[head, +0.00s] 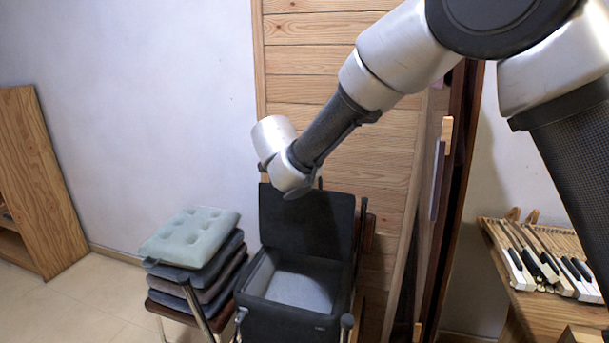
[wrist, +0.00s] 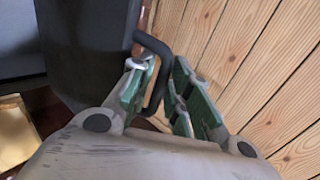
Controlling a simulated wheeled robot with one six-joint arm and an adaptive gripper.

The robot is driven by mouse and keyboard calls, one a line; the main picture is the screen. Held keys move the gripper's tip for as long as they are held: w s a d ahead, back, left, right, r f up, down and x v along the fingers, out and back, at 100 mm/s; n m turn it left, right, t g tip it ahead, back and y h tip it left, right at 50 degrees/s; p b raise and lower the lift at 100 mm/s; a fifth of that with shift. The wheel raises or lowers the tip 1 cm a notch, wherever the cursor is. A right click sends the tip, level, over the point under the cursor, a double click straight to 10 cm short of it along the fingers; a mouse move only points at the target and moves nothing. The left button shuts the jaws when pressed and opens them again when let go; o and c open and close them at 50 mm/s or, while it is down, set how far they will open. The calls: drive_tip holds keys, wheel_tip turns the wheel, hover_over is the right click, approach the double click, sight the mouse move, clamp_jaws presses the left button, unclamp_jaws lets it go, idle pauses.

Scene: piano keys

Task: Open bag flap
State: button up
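The black bag (head: 290,322) stands on a chair in the head view, its pale grey inside showing. Its dark flap (head: 305,222) is raised and roughly upright at the back. In the wrist view the dark panel (wrist: 88,45) at upper left looks like part of the flap, with a black loop handle (wrist: 160,47) on its edge. My gripper (wrist: 163,68) has its green-padded fingers on either side of this loop, with a gap between them; firm contact is not clear. In the head view the fingers are hidden behind my wrist, above the flap.
A wood-plank panel (head: 335,60) stands close behind the bag. Stacked cushioned chairs (head: 190,235) are left of it. A bench with piano keys (head: 540,262) is at right, a wooden shelf (head: 38,185) at far left. Floor is clear at lower left.

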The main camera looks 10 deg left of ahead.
drive_tip(key=v, duration=1.2)
